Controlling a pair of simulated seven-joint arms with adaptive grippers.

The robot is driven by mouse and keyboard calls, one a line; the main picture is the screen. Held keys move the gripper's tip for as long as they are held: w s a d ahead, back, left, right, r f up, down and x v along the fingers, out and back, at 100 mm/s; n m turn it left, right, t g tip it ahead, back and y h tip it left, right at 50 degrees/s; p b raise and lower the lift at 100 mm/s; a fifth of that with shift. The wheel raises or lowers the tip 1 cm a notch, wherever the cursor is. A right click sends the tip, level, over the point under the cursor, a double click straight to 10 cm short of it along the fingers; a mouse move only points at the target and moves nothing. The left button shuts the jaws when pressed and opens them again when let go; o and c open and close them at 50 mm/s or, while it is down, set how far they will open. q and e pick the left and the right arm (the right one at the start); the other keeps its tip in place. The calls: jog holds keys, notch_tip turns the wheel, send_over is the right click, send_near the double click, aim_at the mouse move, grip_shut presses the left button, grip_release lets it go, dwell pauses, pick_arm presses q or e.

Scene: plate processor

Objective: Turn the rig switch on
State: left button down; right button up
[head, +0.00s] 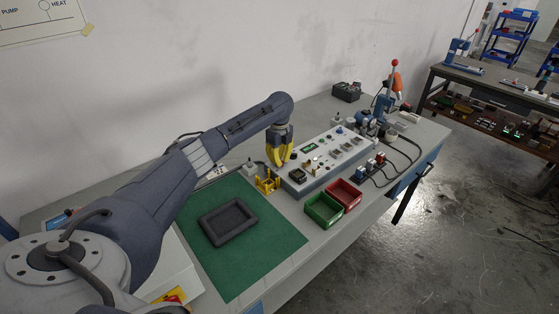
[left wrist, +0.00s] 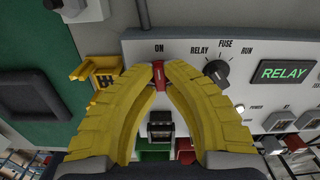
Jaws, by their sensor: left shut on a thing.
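The rig (head: 338,152) is a long light-grey control box on the bench, with a sloped panel. In the left wrist view its panel (left wrist: 180,47) carries the label ON, and a red switch lever (left wrist: 159,76) sits just below that label. My left gripper (head: 280,163) is at the left end of the rig. Its yellow fingers (left wrist: 160,68) close around the red lever from both sides, with the tips near the ON label. The lever's base is partly hidden between the fingers. My right gripper is not in view.
A black knob (left wrist: 216,71) marked RELAY, FUSE and RUN and a green RELAY display (left wrist: 283,72) are right of the switch. A black tray (head: 229,221) lies on the green mat (head: 258,265). Green (head: 323,211) and red (head: 344,194) bins stand in front of the rig.

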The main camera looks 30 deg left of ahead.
pick_arm(q)
jog(key=shift+m, duration=0.6)
jog(key=c, duration=1.5)
grip_release()
jog(key=shift+o, duration=0.2)
notch_tip(320, 180, up, 12)
jog(key=shift+f, duration=6)
